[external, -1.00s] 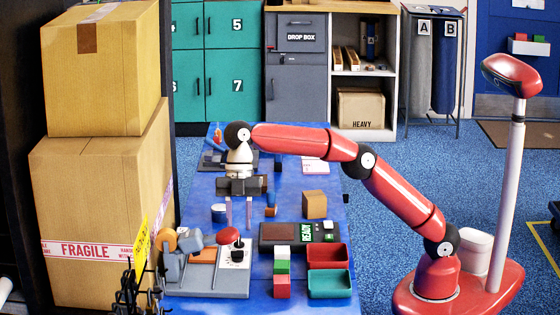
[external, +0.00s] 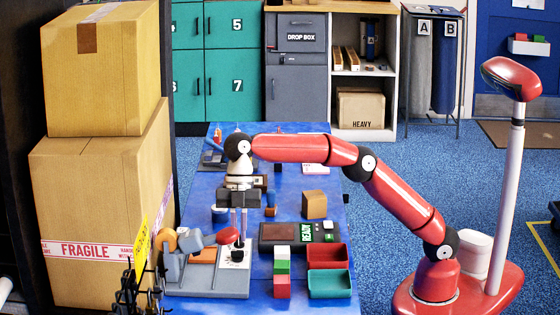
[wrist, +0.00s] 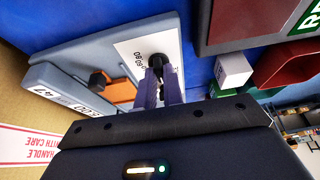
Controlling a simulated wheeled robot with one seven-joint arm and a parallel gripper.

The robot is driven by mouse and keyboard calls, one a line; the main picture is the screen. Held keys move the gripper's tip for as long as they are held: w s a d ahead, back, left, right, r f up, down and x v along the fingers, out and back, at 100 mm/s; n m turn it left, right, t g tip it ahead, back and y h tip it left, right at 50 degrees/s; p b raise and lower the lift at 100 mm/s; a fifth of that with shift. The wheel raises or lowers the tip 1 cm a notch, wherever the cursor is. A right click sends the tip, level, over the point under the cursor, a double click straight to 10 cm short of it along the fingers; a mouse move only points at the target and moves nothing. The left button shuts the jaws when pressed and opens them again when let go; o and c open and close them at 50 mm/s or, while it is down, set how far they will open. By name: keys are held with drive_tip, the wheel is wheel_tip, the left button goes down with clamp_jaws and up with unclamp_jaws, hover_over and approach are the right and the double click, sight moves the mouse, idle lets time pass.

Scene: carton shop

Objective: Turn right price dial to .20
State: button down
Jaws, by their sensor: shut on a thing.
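The right price dial is a small black knob (wrist: 158,62) on a white number plate (wrist: 133,52) of a grey pricing device (wrist: 72,55). The device (external: 205,284) also shows at the front left of the blue table in the external view. My gripper (wrist: 163,88) points down and is shut on the dial. In the external view its fingers (external: 239,240) are close together over the white plate, beside a red knob (external: 228,236). Another dark knob (wrist: 97,79) sits near an orange plate (wrist: 118,92). The dial's exact setting cannot be read.
A dark panel with a green READY sign (external: 306,232), stacked white, green and red blocks (external: 282,287), a red tray (external: 328,268) and a teal tray (external: 331,297) stand to the right. Tall cartons (external: 100,190) border the left side.

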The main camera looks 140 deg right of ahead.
drive_tip(key=m+h+b, duration=0.1)
drive_tip(key=m, duration=0.1)
drive_tip(key=shift+s+a+m+t, duration=0.1)
drive_tip(key=shift+m+t, duration=0.2)
drive_tip(key=shift+m, duration=0.1)
drive_tip(key=shift+a+m+h, duration=0.1)
drive_tip(key=shift+m+h, duration=0.4)
drive_tip(key=shift+m, duration=0.9)
drive_tip(key=c, duration=1.5)
unclamp_jaws()
